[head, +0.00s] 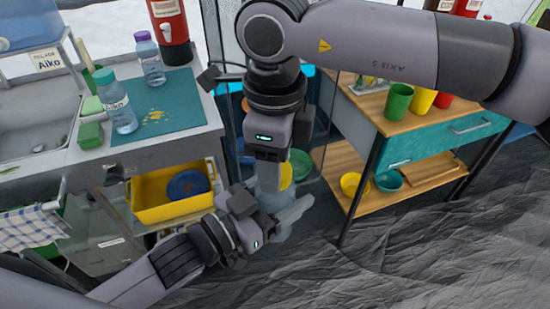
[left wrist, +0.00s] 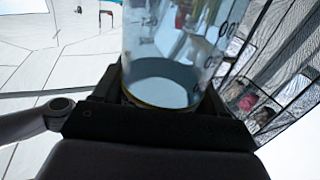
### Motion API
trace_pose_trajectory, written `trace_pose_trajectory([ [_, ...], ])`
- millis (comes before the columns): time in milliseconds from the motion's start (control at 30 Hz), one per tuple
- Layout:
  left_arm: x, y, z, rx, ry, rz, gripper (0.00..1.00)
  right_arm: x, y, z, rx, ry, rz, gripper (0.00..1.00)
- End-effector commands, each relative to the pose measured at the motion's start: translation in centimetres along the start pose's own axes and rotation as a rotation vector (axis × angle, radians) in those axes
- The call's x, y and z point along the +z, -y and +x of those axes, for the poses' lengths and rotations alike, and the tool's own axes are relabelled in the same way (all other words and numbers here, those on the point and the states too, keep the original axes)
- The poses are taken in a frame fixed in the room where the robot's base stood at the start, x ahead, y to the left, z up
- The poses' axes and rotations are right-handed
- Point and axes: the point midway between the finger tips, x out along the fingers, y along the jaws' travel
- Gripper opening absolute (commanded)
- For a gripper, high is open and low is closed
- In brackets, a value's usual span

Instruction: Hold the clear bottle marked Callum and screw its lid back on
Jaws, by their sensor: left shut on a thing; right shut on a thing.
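A clear bottle (left wrist: 175,45) with dark lettering on its side stands large in the left wrist view, between my left gripper's fingers. In the head view the clear bottle (head: 268,182) shows faintly between the two grippers. The name on it is not readable. My left gripper (head: 285,222) comes in from the lower left and is shut on the bottle. My right gripper (head: 277,180) points down from above at the bottle's top end and is shut. The lid at its fingers is hidden, and I cannot tell how it sits on the bottle.
A wooden shelf unit (head: 335,160) with cups is at right. Dark crumpled floor lies in front.

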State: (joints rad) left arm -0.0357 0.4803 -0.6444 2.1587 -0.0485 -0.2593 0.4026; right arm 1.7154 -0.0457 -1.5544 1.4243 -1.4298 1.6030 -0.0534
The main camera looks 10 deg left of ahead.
Motion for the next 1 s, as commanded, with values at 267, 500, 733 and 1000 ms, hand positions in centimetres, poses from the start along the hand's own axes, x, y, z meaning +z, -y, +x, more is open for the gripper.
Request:
trace_pose_trajectory([
  [267, 0.0, 0.0, 0.0, 0.000, 0.000, 0.000, 0.00, 0.0, 0.0, 0.0, -0.001, 0.001, 0.006, 0.80],
  [500, 0.0, 0.0, 0.0, 0.000, -0.001, 0.000, 0.00, 0.0, 0.0, 0.0, -0.001, 0.000, 0.005, 0.80],
  [733, 0.0, 0.0, 0.0, 0.000, -0.001, 0.000, 0.00, 0.1, 0.1, -2.0, -0.005, 0.002, 0.005, 0.80],
  [1000, 0.0, 0.0, 0.0, 0.000, -0.001, 0.000, 0.00, 0.1, 0.0, -7.8, -0.004, 0.003, 0.005, 0.80],
])
